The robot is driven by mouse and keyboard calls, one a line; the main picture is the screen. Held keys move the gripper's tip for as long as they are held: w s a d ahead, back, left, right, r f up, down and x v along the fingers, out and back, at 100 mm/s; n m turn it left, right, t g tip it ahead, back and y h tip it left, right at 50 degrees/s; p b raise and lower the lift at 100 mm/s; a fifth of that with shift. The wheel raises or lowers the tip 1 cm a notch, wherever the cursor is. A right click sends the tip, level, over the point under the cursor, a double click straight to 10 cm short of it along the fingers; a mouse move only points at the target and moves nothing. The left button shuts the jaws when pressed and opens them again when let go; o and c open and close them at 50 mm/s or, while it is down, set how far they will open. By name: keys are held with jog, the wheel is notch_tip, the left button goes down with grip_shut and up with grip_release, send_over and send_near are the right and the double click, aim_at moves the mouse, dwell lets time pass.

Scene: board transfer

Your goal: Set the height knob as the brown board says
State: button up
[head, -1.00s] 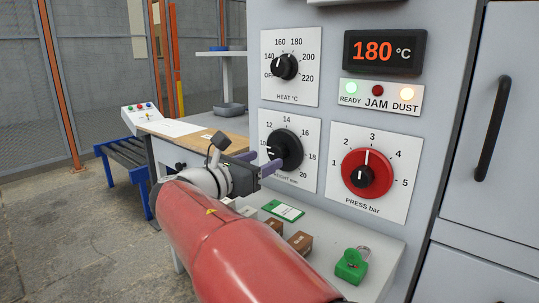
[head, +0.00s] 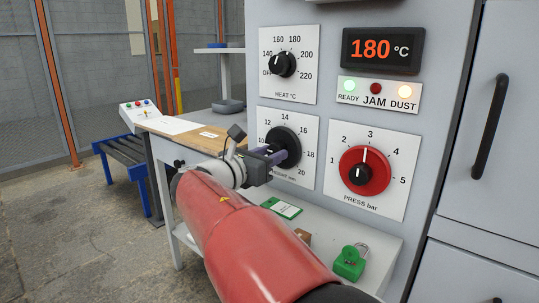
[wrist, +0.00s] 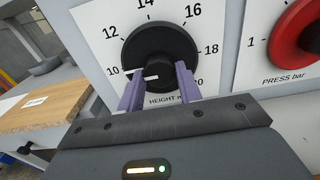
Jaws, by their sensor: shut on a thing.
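The black height knob (head: 284,143) is on the white HEIGHT plate (head: 306,132) on the grey machine front. In the wrist view the height knob (wrist: 170,42) has white marks at its left side, pointing close to 10. My gripper (head: 272,153) is shut on the knob, its two purple fingers on either side of the hub; they also show in the wrist view (wrist: 158,84). The brown board (head: 180,128) lies on the table left of the machine with a small label (head: 209,135) whose writing is too small to read. My gripper partly hides the lower scale.
The heat knob (head: 282,64) is above and the red press knob (head: 377,170) is to the right, close by. A roller conveyor (head: 127,164) stands at left.

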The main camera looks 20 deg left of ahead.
jog(key=shift+m, duration=0.3)
jog(key=m+b, duration=1.3)
jog(key=m, duration=0.6)
jog(key=shift+a+f+m+b, duration=0.1)
jog(key=shift+a+m+b, duration=0.05)
jog(key=shift+m+b, duration=0.25)
jog(key=m+b, duration=0.3)
jog(key=m, duration=0.3)
jog(key=shift+m, duration=0.3)
jog(key=o, duration=1)
jog(key=shift+r, duration=0.2)
